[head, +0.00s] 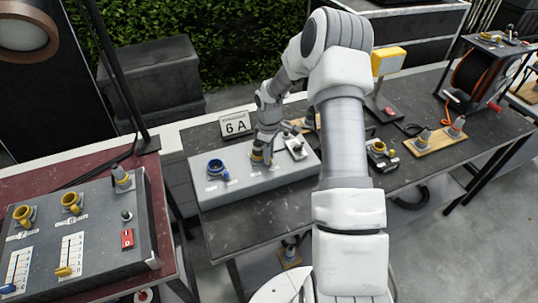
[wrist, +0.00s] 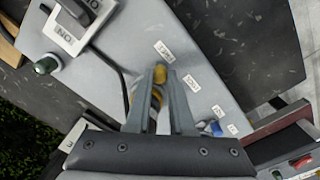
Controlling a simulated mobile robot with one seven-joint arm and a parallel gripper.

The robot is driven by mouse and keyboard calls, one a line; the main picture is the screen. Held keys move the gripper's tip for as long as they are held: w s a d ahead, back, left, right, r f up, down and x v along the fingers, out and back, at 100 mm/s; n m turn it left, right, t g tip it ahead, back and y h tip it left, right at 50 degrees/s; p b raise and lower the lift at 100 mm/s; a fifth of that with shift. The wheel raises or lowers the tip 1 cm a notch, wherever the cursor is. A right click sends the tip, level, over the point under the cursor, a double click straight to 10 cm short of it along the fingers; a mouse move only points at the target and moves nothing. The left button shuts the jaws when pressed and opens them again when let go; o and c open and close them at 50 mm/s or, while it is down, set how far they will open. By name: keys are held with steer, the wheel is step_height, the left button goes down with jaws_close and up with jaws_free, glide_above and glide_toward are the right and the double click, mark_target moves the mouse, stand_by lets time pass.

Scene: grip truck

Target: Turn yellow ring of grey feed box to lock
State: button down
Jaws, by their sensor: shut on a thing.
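The grey feed box (head: 235,187) lies on the dark table, and its top fills much of the wrist view (wrist: 215,65). Its yellow ring (head: 257,156) is at the middle of the box top, right under my gripper (head: 265,146). In the wrist view the yellow ring (wrist: 160,75) shows between the two fingertips, and my gripper is shut on it. The fingers hide most of the ring and what is plugged there, so its turn angle cannot be read. A blue ring socket (head: 217,168) is to its left, apart from my gripper.
A switch block (head: 297,150) sits on the box just right of my gripper; a green knob (wrist: 46,65) and a dark cable show close by in the wrist view. A "6A" sign (head: 235,124) stands behind the box. Another grey panel (head: 100,250) is at the left.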

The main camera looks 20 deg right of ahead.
steer(key=shift+a+m+b, duration=0.1)
steer(key=shift+m+b, duration=0.2)
steer(key=shift+b, duration=0.05)
steer(key=shift+s+a+f+m+b, duration=0.15)
steer(key=shift+a+m+b, duration=0.25)
steer(key=shift+m+b, duration=0.5)
steer(key=m+b, duration=0.1)
steer(key=a+m+b, duration=0.1)
steer(key=m, duration=0.1)
steer(key=shift+a+b, duration=0.25)
steer(key=shift+b, duration=0.05)
steer(key=shift+w+a+r+m+b, duration=0.1)
steer(key=shift+a+m+b, duration=0.4)
steer(key=shift+m, duration=0.65)
steer(key=shift+w+a+r+m+b, duration=0.1)
steer(key=shift+a+m+b, duration=0.4)
steer(key=shift+m, duration=0.65)
steer(key=c, duration=0.8)
jaws_free()
